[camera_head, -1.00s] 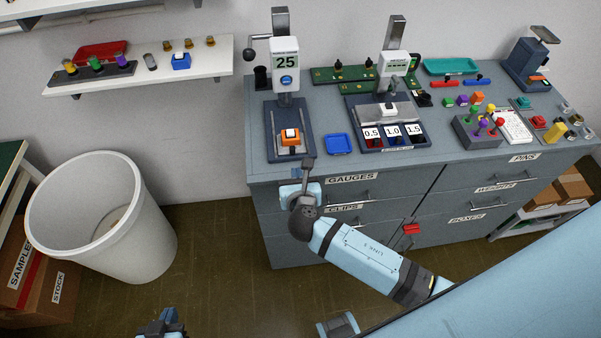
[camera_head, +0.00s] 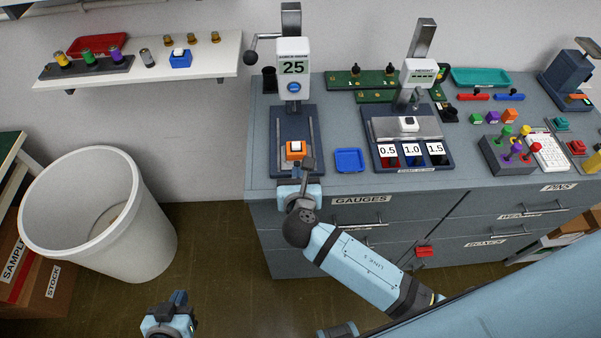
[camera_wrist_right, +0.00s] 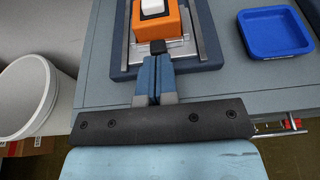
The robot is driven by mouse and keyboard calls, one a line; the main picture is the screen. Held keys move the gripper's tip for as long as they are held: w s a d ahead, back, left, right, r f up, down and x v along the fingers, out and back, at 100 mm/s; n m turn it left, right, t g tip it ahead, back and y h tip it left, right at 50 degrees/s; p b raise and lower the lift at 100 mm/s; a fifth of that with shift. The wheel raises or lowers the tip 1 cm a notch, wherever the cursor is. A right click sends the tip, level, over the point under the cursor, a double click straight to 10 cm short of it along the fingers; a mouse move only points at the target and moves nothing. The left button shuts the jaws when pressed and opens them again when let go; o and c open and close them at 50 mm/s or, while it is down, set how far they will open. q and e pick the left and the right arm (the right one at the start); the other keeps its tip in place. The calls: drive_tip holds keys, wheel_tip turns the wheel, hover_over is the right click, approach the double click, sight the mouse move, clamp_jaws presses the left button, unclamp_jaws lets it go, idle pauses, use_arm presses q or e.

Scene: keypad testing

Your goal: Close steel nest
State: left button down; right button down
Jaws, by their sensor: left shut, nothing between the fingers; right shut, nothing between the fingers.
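The steel nest (camera_wrist_right: 182,47) is a bright metal holder on the dark base of the press marked 25 (camera_head: 293,68). An orange block (camera_wrist_right: 152,22) with a white key sits in it, and it also shows in the head view (camera_head: 295,150). A small black knob (camera_wrist_right: 158,46) is at the nest's front edge. My right gripper (camera_wrist_right: 155,62) is shut and empty, its fingertips at the knob; I cannot tell whether they touch it. It also shows at the bench front in the head view (camera_head: 308,166). My left gripper (camera_head: 178,300) is shut and empty, low over the floor.
A blue tray (camera_head: 350,161) lies right of the press. Further right stands a second press (camera_head: 412,75) with pads marked 0.5, 1.0 and 1.5. A white bin (camera_head: 95,215) stands left of the drawer bench (camera_head: 225,187). A wall shelf (camera_head: 215,68) hangs above.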

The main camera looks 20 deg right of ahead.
sight(296, 156)
idle(0.3)
drive_tip(key=shift+r, duration=0.1)
drive_tip(key=w+p, duration=0.1)
drive_tip(key=w, duration=0.1)
drive_tip(key=w+d+p, duration=0.1)
drive_tip(key=w, duration=0.1)
drive_tip(key=w+p, duration=0.1)
drive_tip(key=shift+w+d+r, duration=0.15)
drive_tip(key=shift+w+d, duration=0.15)
drive_tip(key=shift+w, duration=0.1)
drive_tip(key=shift+w+d+f, duration=0.15)
drive_tip(key=shift+w+f, duration=0.05)
drive_tip(key=shift+w, duration=0.25)
drive_tip(key=shift+s+p, duration=0.1)
drive_tip(key=shift+p, duration=0.2)
